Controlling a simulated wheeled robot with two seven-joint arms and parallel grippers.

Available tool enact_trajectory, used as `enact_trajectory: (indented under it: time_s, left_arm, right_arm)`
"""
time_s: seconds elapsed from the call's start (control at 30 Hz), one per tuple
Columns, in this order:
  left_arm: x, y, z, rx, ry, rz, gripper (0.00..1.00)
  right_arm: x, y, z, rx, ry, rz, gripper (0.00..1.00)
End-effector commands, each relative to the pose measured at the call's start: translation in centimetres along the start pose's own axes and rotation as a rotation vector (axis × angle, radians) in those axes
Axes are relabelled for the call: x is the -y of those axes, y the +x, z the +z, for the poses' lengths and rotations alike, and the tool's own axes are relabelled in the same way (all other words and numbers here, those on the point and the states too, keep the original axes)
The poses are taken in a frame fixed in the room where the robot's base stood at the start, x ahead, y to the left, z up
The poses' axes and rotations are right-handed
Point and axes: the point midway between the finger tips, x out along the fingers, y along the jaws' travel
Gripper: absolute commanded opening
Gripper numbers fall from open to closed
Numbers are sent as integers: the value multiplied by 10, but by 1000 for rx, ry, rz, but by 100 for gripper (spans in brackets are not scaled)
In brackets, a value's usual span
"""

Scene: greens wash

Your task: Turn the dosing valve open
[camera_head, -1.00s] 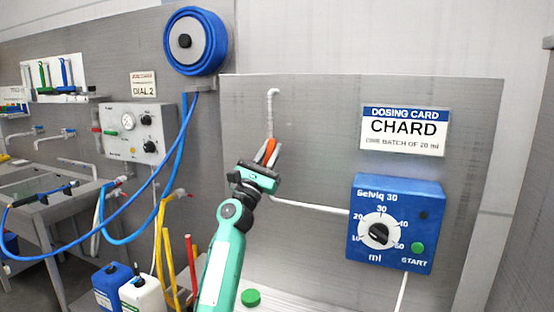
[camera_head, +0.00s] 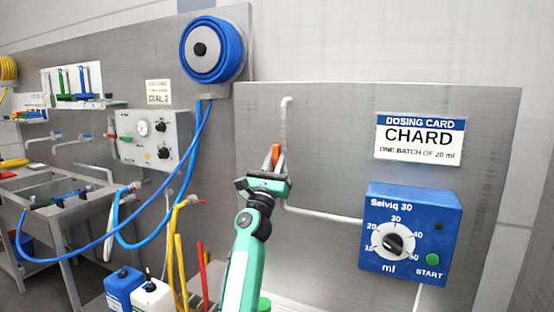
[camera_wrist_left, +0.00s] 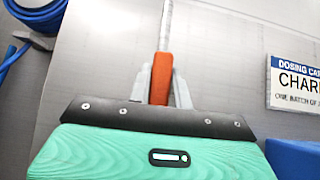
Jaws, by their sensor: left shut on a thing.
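The dosing valve shows as an orange handle (camera_head: 276,155) on the thin grey pipe (camera_head: 285,120) of the steel panel. My left gripper (camera_head: 273,165) is shut on this handle. In the left wrist view the orange handle (camera_wrist_left: 162,78) stands nearly upright between the two grey fingers (camera_wrist_left: 161,88), with the pipe running up behind it. The valve body is hidden behind the gripper. The blue dosing unit (camera_head: 408,232) hangs to the right, its black knob (camera_head: 393,244) near the middle of the scale. My right gripper is not in view.
A dosing card (camera_head: 420,139) reading CHARD, one batch of 20 ml, is above the blue unit. A hose reel (camera_head: 211,48), blue hose and grey control box (camera_head: 155,138) are at left. Blue and white canisters (camera_head: 152,297) stand below, beside yellow and red pipes.

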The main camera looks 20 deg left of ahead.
Motion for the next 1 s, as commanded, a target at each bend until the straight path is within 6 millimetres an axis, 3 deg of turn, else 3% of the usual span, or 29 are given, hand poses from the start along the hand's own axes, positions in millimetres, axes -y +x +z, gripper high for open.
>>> enact_trajectory:
  time_s: [0.03, 0.13, 0.43, 0.57, 1.0]
  left_arm:
    - [-1, 0, 0, 0, -5, 2, 22]
    - [-1, 0, 0, 0, -4, 2, 41]
    - [0, -1, 0, 0, -1, 1, 42]
    - [0, -10, -2, -2, 0, 0, 42]
    - [0, -98, -3, -2, -1, 1, 42]
  right_arm:
    - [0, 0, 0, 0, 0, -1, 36]
    - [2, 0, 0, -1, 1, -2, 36]
    - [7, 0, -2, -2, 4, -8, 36]
    - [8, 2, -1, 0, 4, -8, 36]
    - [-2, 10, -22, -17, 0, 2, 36]
